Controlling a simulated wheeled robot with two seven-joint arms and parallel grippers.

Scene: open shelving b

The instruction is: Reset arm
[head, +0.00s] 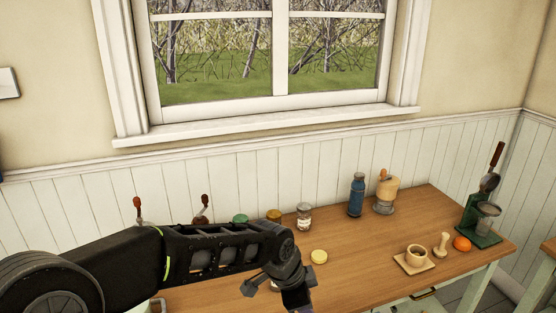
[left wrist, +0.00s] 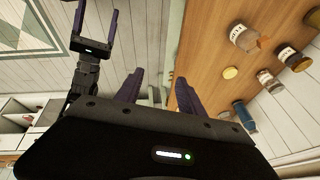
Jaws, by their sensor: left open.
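My left arm reaches in from the left in the head view. My left gripper (head: 298,299) is at the bottom edge there, in front of the wooden table (head: 350,270), and partly cut off. In the left wrist view my left gripper (left wrist: 158,90) has its two purple fingers apart, with nothing between them. My right gripper (left wrist: 95,28) shows at the upper left of the left wrist view. Its fingers are apart and empty, over the floor side away from the table. The right arm is not seen in the head view.
The table carries several jars (head: 304,217), a yellow lid (head: 319,257), a blue bottle (head: 356,195), a grinder (head: 385,194), a mortar (head: 416,256), a pestle (head: 441,245), an orange (head: 462,244) and a green stand (head: 480,233). A window (head: 270,50) is behind. The table's front middle is clear.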

